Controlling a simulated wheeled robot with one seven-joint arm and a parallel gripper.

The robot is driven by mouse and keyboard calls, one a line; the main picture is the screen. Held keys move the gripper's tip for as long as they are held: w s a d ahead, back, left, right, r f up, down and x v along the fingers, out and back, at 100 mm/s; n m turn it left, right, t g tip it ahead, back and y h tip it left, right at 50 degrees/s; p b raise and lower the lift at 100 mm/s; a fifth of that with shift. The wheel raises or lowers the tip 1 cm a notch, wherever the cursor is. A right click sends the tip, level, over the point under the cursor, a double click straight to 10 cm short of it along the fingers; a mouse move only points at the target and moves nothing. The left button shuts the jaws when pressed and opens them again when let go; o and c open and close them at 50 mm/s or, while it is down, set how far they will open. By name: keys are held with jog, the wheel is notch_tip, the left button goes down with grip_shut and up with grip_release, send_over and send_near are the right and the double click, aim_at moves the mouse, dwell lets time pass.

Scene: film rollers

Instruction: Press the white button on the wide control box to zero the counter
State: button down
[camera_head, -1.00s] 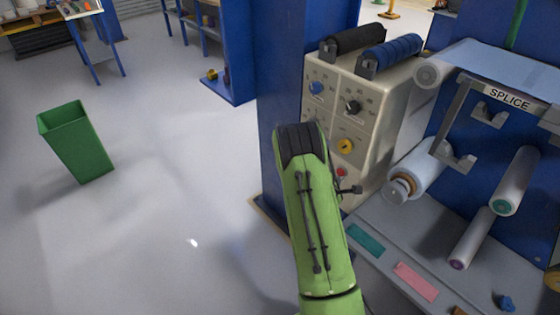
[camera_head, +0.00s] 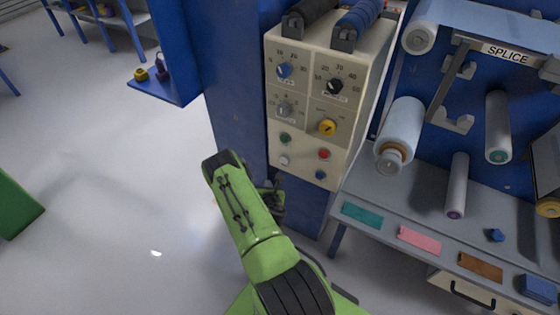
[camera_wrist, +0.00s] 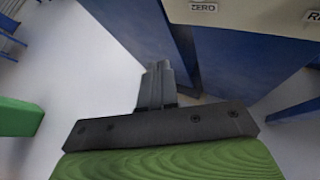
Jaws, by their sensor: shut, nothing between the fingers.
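The beige control box (camera_head: 300,122) is on the blue post in the head view. Its white button (camera_head: 283,160) is at the lower left of the panel, under a green button (camera_head: 285,138). My gripper (camera_head: 272,192) is just below the box's lower edge, partly hidden by my green arm. In the wrist view the shut, empty fingers (camera_wrist: 157,70) point ahead, below the bottom edge of the box face (camera_wrist: 245,12). A ZERO label (camera_wrist: 203,7) shows at the top there; the white button itself is out of that view. The gripper appears apart from the box.
A red button (camera_head: 324,154), a blue button (camera_head: 320,175) and several dials share the panel. The blue post (camera_head: 235,125) stands beside and behind the box. A grey bench (camera_head: 385,200) with rollers is at right. A green bin (camera_head: 15,205) stands on open floor at left.

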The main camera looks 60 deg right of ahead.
jog(key=d+p, duration=0.3)
jog(key=d, duration=0.5)
jog(key=shift+w+d, duration=0.35)
jog(key=shift+w, duration=0.1)
jog(key=shift+d, duration=0.15)
dwell(1.4)
jog(key=shift+d, duration=0.25)
jog(key=shift+d, duration=0.5)
dwell(0.8)
jog(key=shift+a, duration=0.9)
jog(key=shift+s+a, duration=0.15)
jog(key=shift+a, duration=1.1)
jog(key=shift+s+a, duration=0.1)
jog(key=shift+a, duration=1.15)
